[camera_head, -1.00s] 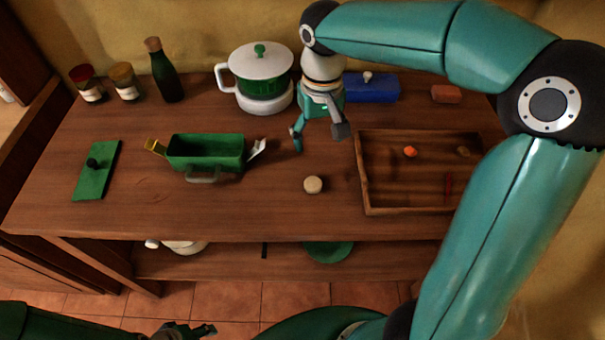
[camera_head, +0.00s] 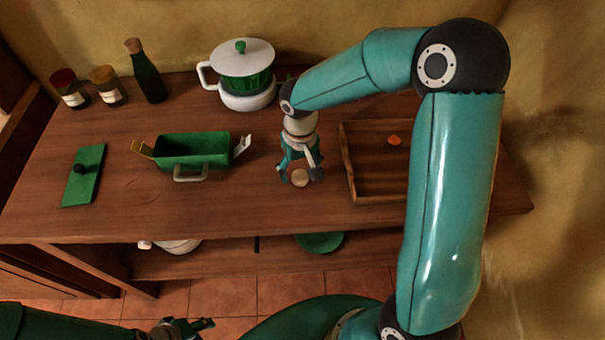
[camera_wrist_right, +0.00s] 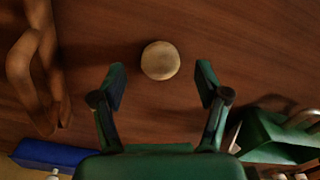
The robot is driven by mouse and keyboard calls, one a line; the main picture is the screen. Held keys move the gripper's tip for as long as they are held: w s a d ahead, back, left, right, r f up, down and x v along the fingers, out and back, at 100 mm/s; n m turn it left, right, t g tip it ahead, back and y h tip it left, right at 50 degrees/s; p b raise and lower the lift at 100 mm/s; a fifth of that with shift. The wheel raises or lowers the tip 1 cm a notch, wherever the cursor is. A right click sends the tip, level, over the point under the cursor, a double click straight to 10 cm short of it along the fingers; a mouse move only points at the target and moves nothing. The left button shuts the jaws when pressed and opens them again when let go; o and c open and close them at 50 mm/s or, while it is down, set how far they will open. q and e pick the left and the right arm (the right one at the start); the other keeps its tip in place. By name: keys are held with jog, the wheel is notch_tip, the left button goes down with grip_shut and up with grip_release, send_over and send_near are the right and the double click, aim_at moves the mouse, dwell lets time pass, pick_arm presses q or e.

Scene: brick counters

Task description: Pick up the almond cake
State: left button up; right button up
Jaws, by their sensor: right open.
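The almond cake appears to be the small round beige piece (camera_head: 300,178) lying on the wooden counter, between the green box and the wooden tray. It also shows in the right wrist view (camera_wrist_right: 160,60), just ahead of and between the fingertips. My right gripper (camera_head: 299,175) is open and points down over the cake, its fingers on either side; in the wrist view (camera_wrist_right: 161,72) the fingers look apart from it. My left gripper (camera_head: 187,328) is at the bottom edge, low in front of the counter, away from the cake; its jaws are unclear.
The wooden tray (camera_head: 347,165) is close on the right, holding an orange piece (camera_head: 394,140). The green box (camera_head: 192,150) with handle is to the left. A white-lidded pot (camera_head: 243,62), bottle (camera_head: 146,74) and jars stand behind. A green lid (camera_head: 84,178) lies far left.

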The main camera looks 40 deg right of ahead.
notch_tip(320, 180, down, 2)
jog(key=shift+f, duration=0.1)
jog(key=c, duration=1)
jog(key=shift+r, duration=0.2)
